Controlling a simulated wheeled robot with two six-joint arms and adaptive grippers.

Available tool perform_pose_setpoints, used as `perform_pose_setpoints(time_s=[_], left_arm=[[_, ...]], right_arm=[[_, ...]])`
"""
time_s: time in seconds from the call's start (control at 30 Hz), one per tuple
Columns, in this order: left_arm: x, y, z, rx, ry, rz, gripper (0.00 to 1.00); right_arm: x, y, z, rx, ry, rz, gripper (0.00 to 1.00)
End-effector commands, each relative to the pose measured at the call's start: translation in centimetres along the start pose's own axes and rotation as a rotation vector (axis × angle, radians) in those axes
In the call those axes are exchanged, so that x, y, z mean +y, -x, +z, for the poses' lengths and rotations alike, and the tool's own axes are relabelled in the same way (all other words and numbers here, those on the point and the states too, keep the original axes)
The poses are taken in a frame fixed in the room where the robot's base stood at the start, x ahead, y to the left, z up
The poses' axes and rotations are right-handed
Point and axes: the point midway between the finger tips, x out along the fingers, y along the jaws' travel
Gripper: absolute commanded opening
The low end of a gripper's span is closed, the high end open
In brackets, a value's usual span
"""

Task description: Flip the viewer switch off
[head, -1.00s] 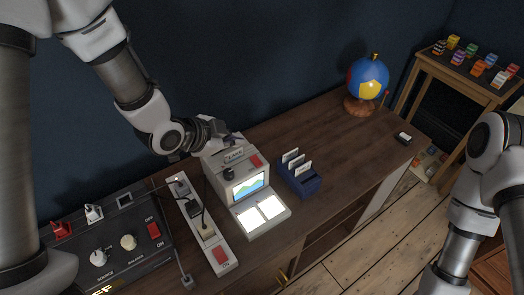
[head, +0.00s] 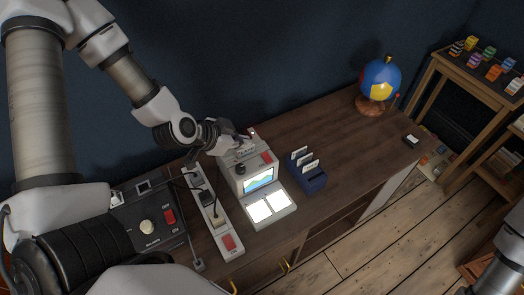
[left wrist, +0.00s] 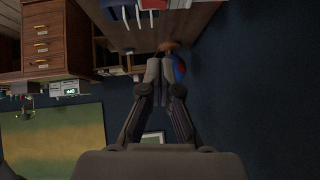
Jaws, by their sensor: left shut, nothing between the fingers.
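The viewer (head: 238,180) is a grey box on the desk. Its small screen (head: 259,180) shows a lit picture, and two white panels (head: 268,206) below glow. A red switch (head: 267,157) sits on its upper right, beside a dark knob (head: 240,169). My left gripper (head: 250,134) is just behind and above the viewer's top edge, close to the switch; I cannot tell whether it touches the viewer. In the left wrist view its fingers (left wrist: 159,72) are together and empty. My right gripper is out of view; only part of that arm shows at lower right.
A power strip (head: 212,216) with a red switch and plugs lies left of the viewer. A dark control panel (head: 140,222) is further left. A blue card holder (head: 306,177) stands close on the right.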

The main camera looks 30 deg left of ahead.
Motion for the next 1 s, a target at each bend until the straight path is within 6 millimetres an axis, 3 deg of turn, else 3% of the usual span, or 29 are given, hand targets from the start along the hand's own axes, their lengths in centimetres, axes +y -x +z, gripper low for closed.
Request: perform_pose_setpoints(time_s=[0.23,0.47,0.7,1.0], left_arm=[[0.2,-4.9,0.2,-0.004,-0.010,0.004,0.00],[0.2,-9.6,0.0,-0.001,-0.008,0.005,0.00],[0.1,-11.8,2.5,0.001,-0.001,0.002,0.00],[0.1,-12.1,2.8,0.002,-0.001,0.002,0.00]], right_arm=[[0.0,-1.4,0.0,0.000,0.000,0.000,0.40],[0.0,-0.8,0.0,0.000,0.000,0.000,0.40],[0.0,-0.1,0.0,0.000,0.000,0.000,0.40],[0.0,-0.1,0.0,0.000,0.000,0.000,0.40]])
